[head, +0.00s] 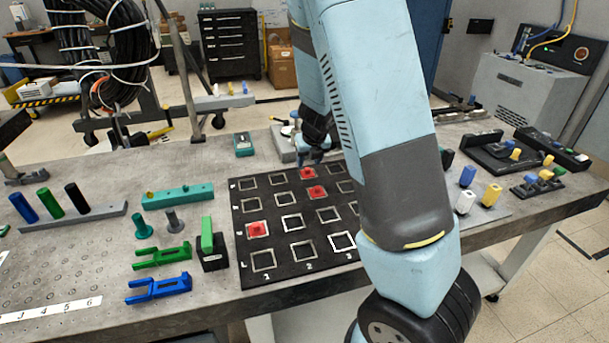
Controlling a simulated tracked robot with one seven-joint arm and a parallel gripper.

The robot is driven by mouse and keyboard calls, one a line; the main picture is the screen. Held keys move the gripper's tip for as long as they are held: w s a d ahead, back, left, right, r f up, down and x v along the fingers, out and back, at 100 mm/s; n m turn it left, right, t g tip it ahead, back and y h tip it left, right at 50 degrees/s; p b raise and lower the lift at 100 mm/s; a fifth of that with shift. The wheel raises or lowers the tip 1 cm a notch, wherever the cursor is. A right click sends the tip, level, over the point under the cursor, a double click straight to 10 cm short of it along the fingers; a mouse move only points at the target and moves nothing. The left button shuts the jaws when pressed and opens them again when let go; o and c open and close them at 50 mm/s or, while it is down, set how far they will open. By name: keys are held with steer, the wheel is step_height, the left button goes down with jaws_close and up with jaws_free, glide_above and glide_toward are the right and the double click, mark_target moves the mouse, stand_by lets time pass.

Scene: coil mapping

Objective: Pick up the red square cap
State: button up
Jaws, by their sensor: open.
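Three red square caps sit on the black board (282,273) with white square outlines. One red square cap (257,229) is at the board's left side, apart from my arm. A second red square cap (317,192) is near the middle of the upper part. A third red square cap (307,174) is at the back edge. My gripper (314,157) is above the board's back edge, close to the third cap, and small in the view. It is open, and I see nothing held in it. My arm hides the board's right part.
Left of the board stand green and blue forked parts (160,288), a black block with a green piece (212,250) and a teal bar (178,194). White and yellow pegs (491,195) stand at the right.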

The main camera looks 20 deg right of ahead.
mark_target(307, 168)
steer(key=shift+w+d+f, duration=0.15)
steer(key=shift+w+f, duration=0.25)
steer(key=shift+f, duration=0.2)
steer(key=shift+w+d+f, duration=0.1)
steer(key=shift+w+f, duration=0.25)
steer(key=shift+f, duration=0.25)
steer(key=shift+x, duration=1.1)
steer(key=shift+c, duration=0.3)
steer(key=c, duration=0.6)
